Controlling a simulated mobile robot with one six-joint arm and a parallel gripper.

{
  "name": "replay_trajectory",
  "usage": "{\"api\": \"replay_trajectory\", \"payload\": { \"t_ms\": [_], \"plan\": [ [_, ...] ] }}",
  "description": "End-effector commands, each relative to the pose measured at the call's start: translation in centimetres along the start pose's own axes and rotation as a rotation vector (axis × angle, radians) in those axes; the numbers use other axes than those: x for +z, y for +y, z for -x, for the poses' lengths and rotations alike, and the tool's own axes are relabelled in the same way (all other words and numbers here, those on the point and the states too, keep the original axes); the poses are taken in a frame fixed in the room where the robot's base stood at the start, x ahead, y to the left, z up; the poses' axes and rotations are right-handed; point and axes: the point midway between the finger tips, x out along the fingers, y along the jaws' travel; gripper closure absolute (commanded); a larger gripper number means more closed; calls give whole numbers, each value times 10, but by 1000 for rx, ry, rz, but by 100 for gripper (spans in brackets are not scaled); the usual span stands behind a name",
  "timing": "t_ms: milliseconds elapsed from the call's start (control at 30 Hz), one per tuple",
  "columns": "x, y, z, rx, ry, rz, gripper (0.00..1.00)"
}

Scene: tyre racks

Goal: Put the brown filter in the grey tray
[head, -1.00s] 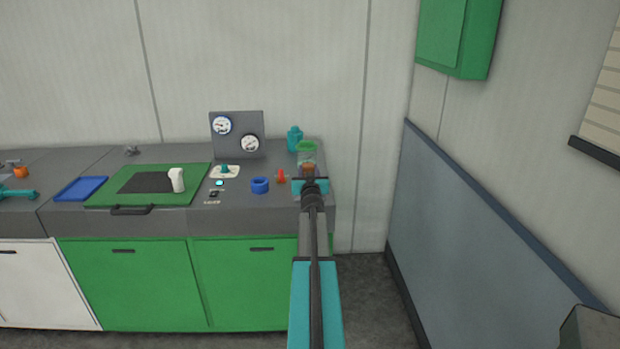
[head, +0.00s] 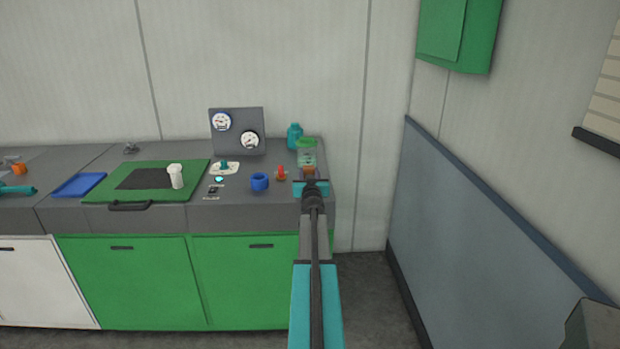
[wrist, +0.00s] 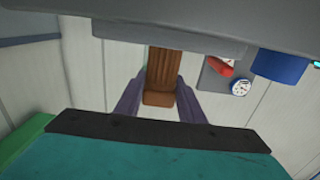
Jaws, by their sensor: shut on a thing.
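The brown filter (wrist: 164,66) is a ribbed brown block in the wrist view, standing between my gripper's two fingers. My gripper (wrist: 158,103) is shut on it. In the head view my gripper (head: 310,185) is at the right end of the grey counter, and a small orange-brown part of the filter (head: 309,170) shows just beyond it. My gripper hides most of the filter there.
A green-topped clear container (head: 307,150) and a teal bottle (head: 294,136) stand beyond my gripper. A red knob (head: 281,173) and blue ring (head: 260,182) are to its left. A blue tray (head: 79,186) lies far left. A wall panel (head: 480,220) rises at right.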

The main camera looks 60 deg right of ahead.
Motion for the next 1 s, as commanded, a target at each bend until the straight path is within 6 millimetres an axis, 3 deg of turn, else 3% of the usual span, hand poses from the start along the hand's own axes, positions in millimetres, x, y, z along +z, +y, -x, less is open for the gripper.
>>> {"api": "replay_trajectory", "payload": {
  "t_ms": [567, 600, 667, 1000],
  "plan": [
    [6, 0, 0, 0, 1, 0, 87],
    [6, 0, 0, 0, 1, 0, 58],
    [5, 0, 0, 0, 1, 0, 48],
    [5, 1, 0, 1, 1, 0, 46]
  ]
}}
